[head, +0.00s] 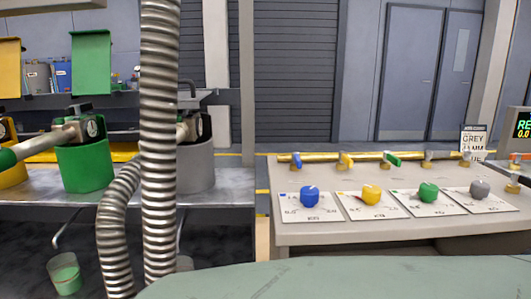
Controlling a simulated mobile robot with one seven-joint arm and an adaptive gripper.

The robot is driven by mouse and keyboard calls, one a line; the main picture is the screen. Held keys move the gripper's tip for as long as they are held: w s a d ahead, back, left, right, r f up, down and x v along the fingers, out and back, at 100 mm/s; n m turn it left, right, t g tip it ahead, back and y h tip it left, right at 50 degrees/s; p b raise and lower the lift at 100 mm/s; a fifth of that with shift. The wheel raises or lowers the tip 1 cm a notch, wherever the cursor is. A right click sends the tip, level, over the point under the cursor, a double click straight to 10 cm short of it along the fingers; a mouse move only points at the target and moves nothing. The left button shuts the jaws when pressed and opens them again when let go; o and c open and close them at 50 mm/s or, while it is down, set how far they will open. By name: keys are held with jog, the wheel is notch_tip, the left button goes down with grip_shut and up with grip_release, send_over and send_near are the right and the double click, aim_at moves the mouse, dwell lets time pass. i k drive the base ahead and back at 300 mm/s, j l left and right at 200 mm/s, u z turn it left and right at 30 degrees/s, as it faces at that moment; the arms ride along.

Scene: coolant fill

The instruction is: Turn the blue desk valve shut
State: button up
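The desk (330,238) stands at the right in the head view. A brass pipe (320,157) runs along its back edge with several small coloured valve handles. The blue valve (296,160) is the leftmost of these, near the pipe's left end. It is small, and I cannot tell for sure whether its handle lies along or across the pipe. In front of it, a blue knob (310,198) sits on a white dial plate (298,214). My gripper is not in view.
Yellow (371,194), green (428,193) and grey (480,189) knobs stand right of the blue one. A ribbed metal hose (160,130) hangs at centre-left before a metal bench (225,190) with green (82,168) and grey (196,165) containers. A gap separates bench and desk.

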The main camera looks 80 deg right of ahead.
aim_at(295, 155)
jog(key=z, duration=2.7)
jog(key=k+j+z, duration=0.15)
jog(key=j+z, duration=0.25)
jog(key=k+j+z, duration=0.2)
jog(key=z, duration=0.15)
jog(key=k+j+z, duration=0.2)
jog(key=z, duration=0.2)
jog(key=i, duration=1)
